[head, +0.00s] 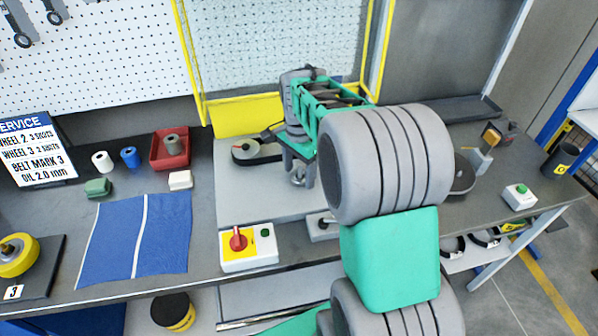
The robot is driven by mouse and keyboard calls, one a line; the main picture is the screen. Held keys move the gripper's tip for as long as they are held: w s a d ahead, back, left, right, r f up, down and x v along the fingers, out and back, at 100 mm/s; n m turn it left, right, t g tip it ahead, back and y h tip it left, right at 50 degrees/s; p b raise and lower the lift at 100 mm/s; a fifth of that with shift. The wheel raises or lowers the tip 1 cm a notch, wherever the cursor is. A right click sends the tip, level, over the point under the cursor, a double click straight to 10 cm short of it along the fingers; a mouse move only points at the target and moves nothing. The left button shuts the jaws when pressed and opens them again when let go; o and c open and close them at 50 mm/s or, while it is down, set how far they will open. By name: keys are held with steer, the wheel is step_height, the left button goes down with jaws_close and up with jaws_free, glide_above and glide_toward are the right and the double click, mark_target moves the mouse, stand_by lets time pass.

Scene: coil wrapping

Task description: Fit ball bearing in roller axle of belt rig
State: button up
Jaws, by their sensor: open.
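My gripper (298,173) points down over the middle of the belt rig's grey base plate (240,193), with its fingers apart. A small light-grey rounded part (298,180) shows at the fingertips. I cannot tell whether it is the ball bearing or part of the rig, nor whether it touches the fingers. A pulley with a dark belt (250,150) shows at the left of the rig. A dark round wheel (463,181) shows at the right, past my arm. My arm hides the rig between them, and I cannot make out the roller axle.
A red-knob switch box (240,242) stands at the front edge. Left are a blue cloth (140,236), a red bin (170,148), small spools and a yellow wheel (16,256). A green-button box (519,196) stands right. A yellow frame (205,85) rises behind the rig.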

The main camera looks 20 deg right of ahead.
step_height(320, 180, up, 8)
steer(key=shift+f+b, duration=0.25)
steer(key=shift+b, duration=0.15)
